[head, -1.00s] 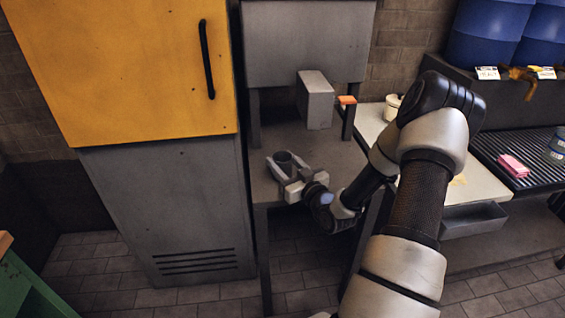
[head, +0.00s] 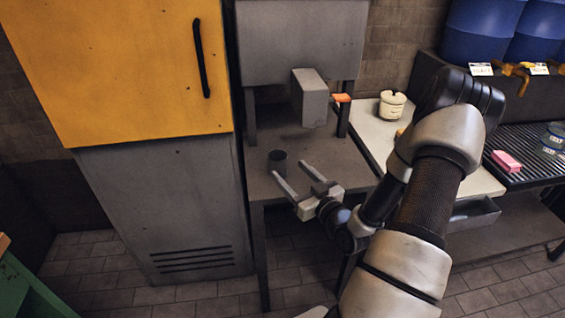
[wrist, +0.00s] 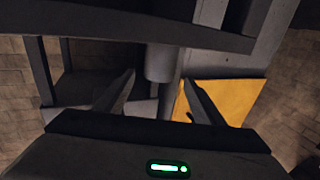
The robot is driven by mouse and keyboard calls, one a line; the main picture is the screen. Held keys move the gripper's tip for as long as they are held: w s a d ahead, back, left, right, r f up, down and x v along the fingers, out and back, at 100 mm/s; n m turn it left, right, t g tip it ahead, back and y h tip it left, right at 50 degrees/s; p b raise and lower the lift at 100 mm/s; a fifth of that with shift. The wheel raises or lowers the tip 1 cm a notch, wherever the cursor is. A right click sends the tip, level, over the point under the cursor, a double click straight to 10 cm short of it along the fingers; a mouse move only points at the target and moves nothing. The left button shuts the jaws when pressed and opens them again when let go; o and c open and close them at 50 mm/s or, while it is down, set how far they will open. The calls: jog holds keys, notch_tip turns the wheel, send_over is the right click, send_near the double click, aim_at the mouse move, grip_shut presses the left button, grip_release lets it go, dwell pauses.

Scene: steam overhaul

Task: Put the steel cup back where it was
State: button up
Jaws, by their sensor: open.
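The yellow-doored cabinet (head: 130,70) stands close on the left. A grey box-shaped spout (head: 309,97) and an orange handle (head: 341,98) hang above the bench. A white lidded pot (head: 391,105) and a pink block (head: 506,161) stand to the right.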

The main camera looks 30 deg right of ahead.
jog(key=shift+s+d, duration=0.15)
jog(key=shift+s, duration=0.9)
jog(key=shift+s+d, duration=0.1)
jog(key=shift+s, duration=0.9)
